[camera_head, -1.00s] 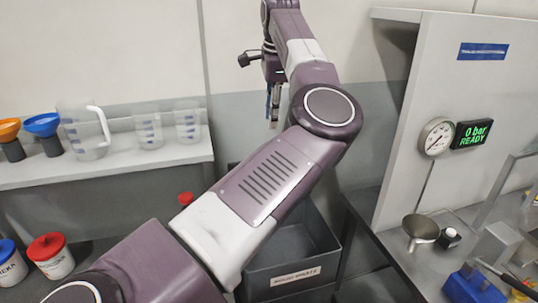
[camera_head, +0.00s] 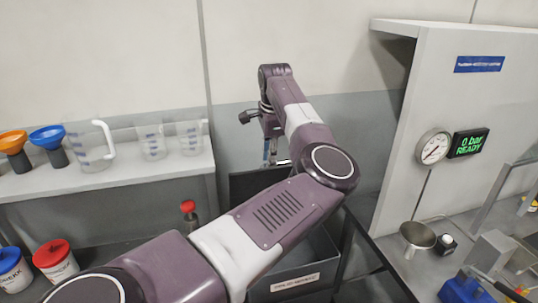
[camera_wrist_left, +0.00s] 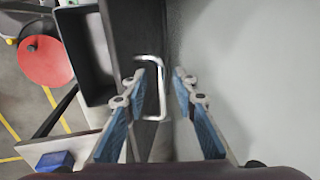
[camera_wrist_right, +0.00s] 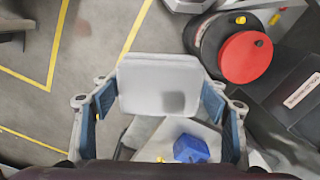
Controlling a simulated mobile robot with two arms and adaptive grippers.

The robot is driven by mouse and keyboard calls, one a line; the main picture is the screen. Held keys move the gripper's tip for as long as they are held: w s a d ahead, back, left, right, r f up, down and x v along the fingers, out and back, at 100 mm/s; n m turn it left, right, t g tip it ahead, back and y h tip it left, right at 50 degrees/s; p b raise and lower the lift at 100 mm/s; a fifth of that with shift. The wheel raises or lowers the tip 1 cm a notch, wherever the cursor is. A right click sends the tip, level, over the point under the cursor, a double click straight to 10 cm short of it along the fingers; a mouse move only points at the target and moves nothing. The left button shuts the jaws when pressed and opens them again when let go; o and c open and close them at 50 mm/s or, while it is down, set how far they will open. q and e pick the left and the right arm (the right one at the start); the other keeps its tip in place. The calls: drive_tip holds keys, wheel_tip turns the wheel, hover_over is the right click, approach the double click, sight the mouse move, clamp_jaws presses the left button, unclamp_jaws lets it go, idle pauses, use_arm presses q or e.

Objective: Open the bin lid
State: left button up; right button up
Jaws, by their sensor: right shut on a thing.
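The dark grey bin (camera_head: 292,285) stands low in the middle of the head view, partly behind my left arm. Its inside shows, so it is open at the top. Its dark lid (camera_head: 246,184) stands up at the back, near the wall. In the left wrist view the lid (camera_wrist_left: 133,30) has a metal handle (camera_wrist_left: 162,90). My left gripper (camera_head: 270,152) is at the lid's upper edge. In its wrist view the fingers (camera_wrist_left: 163,85) are apart, on either side of the handle bar; contact is unclear. My right gripper (camera_wrist_right: 160,100) is shut on a pale grey block (camera_wrist_right: 158,75).
A shelf (camera_head: 130,180) with measuring jugs and funnels is at left. Below it are red-lidded (camera_head: 54,262) and blue-lidded tubs.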

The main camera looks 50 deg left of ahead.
use_arm(q)
drive_tip(key=shift+f, duration=0.25)
clamp_jaws()
drive_tip(key=shift+w+a, duration=0.1)
drive_tip(key=shift+a, duration=0.05)
